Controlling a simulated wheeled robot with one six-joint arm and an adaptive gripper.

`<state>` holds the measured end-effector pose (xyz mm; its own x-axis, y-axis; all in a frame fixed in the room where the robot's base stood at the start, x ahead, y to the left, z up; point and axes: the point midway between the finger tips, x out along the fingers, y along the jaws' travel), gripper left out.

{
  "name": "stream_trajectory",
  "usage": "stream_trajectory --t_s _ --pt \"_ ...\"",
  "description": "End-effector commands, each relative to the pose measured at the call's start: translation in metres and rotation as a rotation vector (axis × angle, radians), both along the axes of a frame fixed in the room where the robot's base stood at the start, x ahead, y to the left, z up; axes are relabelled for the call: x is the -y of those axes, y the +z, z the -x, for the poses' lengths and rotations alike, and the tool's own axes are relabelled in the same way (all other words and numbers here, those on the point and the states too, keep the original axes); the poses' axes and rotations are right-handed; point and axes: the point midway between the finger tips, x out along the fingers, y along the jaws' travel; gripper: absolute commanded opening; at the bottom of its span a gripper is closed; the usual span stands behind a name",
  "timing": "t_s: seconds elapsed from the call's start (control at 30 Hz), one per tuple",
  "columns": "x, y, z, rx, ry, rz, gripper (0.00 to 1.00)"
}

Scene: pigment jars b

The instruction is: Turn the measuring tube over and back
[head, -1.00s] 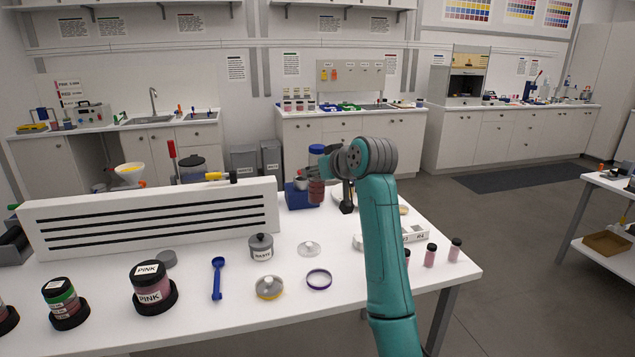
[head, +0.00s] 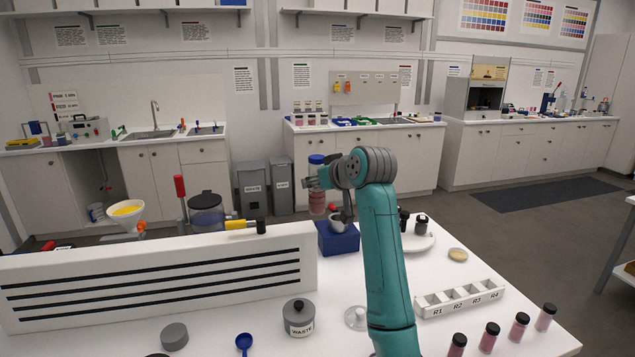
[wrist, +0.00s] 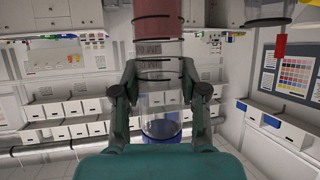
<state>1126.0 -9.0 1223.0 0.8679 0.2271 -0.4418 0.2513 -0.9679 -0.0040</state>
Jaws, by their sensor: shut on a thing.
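The measuring tube (head: 317,201) is a clear cylinder with a blue end and pinkish-red contents. In the head view it stands roughly upright in the air, blue end up and pink part down. My gripper (head: 313,183) is shut around its middle, partly hiding it. In the wrist view the tube (wrist: 158,48) runs vertically between the two fingers, with dark ring marks, pink part toward the top of the picture and clear, blue-ended part toward the bottom. Small print on its wall is too blurred to read.
Below the tube, a blue block (head: 338,239) holds a small grey cup. A white slotted panel (head: 160,275) stands to the left. A grey WASTE pot (head: 299,318), a rack marked R1 to R4 (head: 460,298) and several pink vials (head: 491,336) are on the white table.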

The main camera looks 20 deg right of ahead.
Motion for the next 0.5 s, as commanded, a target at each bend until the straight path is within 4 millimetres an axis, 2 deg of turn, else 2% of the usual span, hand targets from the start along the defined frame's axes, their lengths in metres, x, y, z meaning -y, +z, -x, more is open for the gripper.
stream_trajectory --t_s 0.3,0.5 --pt "-0.0004 0.0013 0.001 0.005 -0.001 0.011 0.01" --pt "-0.0054 -0.0003 0.0023 0.057 0.0 0.183 0.01"
